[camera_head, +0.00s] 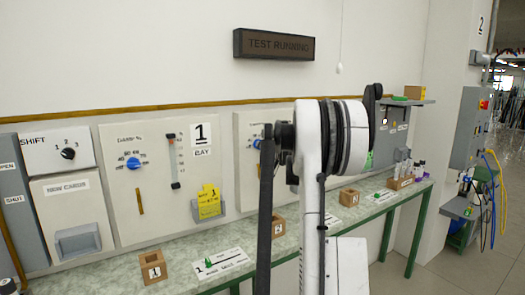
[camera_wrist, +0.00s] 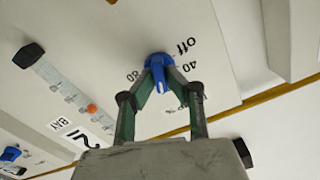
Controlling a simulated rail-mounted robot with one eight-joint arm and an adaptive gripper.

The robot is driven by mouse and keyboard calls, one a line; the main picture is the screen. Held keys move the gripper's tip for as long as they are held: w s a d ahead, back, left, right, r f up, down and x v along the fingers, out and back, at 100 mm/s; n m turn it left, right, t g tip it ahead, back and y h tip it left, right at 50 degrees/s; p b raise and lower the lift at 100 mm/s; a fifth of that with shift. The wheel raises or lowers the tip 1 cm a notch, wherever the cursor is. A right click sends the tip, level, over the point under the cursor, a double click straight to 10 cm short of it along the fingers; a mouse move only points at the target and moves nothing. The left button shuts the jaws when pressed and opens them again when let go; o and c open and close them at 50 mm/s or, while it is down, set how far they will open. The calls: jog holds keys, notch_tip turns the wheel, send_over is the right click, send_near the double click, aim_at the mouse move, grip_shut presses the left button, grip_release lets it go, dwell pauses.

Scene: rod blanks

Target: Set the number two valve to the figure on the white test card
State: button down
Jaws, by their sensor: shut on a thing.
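The blue number two valve knob (camera_wrist: 158,60) is on a pale panel in the wrist view, with the marks "80", "off" and "40" around it. My gripper (camera_wrist: 160,80) is shut on this knob, its two green fingers on either side. The knob's long grip points down in the wrist view; some dial marks are partly hidden by a finger. In the head view, a bit of blue knob (camera_head: 257,144) shows on the bay two panel (camera_head: 243,165), mostly behind my arm. I cannot make out a white test card with a readable figure.
The bay one panel (camera_head: 125,205) has its own blue knob (camera_head: 134,163), a slider (camera_head: 174,165) and a yellow card (camera_head: 209,201). Wooden blocks and white plates stand on the green-edged bench (camera_head: 190,250). A "TEST RUNNING" sign (camera_head: 273,45) hangs above.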

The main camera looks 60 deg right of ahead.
jog(key=shift+f+m+b, duration=0.1)
jog(key=shift+m+b, duration=1)
jog(key=shift+m, duration=2.5)
jog(key=c, duration=1.8)
grip_release()
jog(key=shift+o, duration=0.2)
jog(key=shift+s, duration=0.1)
jog(key=v, duration=1.2)
